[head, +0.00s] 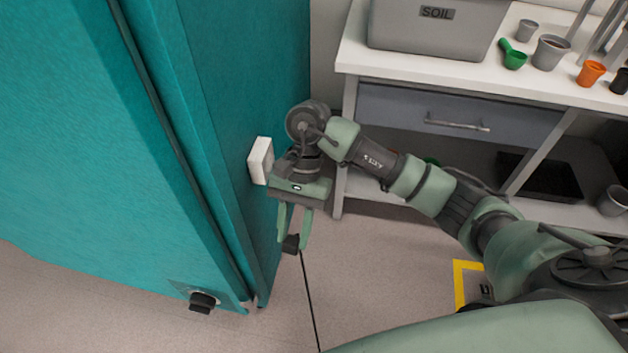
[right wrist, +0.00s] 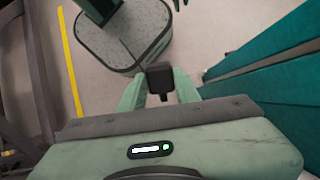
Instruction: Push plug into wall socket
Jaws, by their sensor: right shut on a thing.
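My right gripper (head: 293,238) is shut on a small black plug (head: 291,244), low beside the teal panel's edge. In the right wrist view, the plug (right wrist: 160,78) sits between the green fingertips (right wrist: 160,88), with a short dark part pointing toward the gripper body. A thin black cable (head: 309,295) runs down from the plug toward the floor. A white box (head: 260,160) on the teal panel, partly behind the gripper body, may be the wall socket; its front face cannot be made out. The plug is apart from it.
Teal chamber panels (head: 215,110) fill the left. A dark knob-like fitting (head: 202,302) sits on a plate at the lower panel. A white bench (head: 470,75) with a grey soil bin (head: 435,30) and cups stands at the back right. Floor below the gripper is clear except the cable.

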